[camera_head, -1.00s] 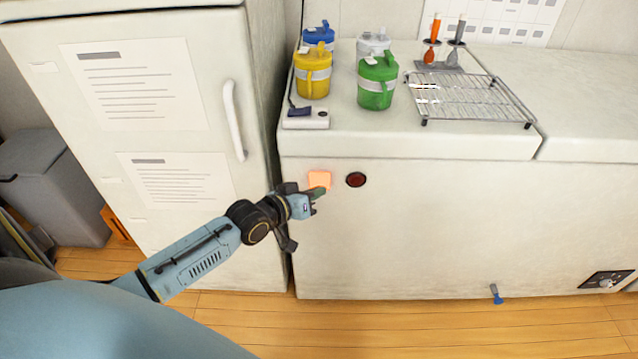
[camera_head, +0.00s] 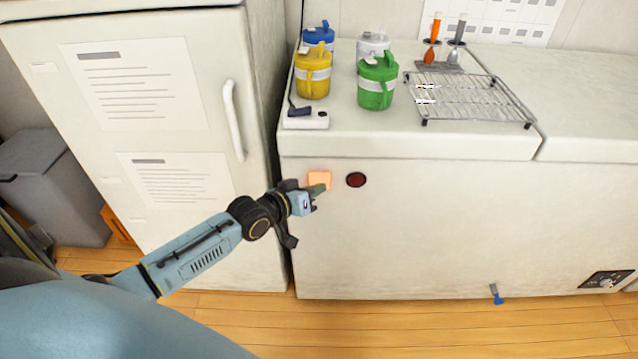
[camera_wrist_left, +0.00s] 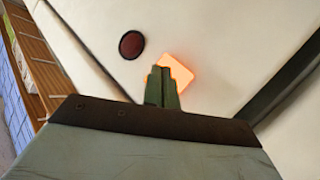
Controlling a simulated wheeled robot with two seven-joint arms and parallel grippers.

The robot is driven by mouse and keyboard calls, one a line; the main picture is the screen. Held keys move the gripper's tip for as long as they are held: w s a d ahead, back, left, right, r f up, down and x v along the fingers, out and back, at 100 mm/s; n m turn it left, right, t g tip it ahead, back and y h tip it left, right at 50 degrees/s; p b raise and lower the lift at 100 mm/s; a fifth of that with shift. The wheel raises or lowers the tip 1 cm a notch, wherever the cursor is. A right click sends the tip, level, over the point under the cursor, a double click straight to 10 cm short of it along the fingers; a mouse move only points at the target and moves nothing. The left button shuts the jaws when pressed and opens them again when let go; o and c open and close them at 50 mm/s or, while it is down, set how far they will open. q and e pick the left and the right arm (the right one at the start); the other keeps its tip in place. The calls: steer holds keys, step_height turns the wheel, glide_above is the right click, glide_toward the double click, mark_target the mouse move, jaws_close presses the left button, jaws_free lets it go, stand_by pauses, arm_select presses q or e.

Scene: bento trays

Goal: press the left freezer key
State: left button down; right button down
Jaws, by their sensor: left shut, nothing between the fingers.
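The left freezer key (camera_head: 319,178) is a square, glowing orange key on the front of the white chest freezer (camera_head: 430,225). It also shows in the left wrist view (camera_wrist_left: 180,72), partly covered by my fingertips. A dark red round key (camera_head: 356,180) sits to its right and is unlit. My left gripper (camera_head: 320,189) is shut and empty, with its green fingertips at the lower edge of the orange key. In the left wrist view the closed fingertips (camera_wrist_left: 161,72) overlap the key's left side; I cannot tell whether they touch it. My right gripper is not in view.
A white upright fridge (camera_head: 190,235) with a handle stands close on the left. Yellow (camera_head: 312,80), green (camera_head: 377,90), blue and white lidded cups and a wire rack (camera_head: 470,98) stand on the freezer top.

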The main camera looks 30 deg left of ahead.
arm_select(q)
steer(key=shift+w+a, duration=0.1)
steer(key=shift+w, duration=0.1)
stand_by(0.5)
steer(key=shift+s+d+r+p, duration=0.1)
steer(key=shift+s+d+p, duration=0.15)
steer(key=shift+s+p, duration=0.3)
steer(key=shift+d, duration=0.1)
steer(key=shift+s, duration=0.1)
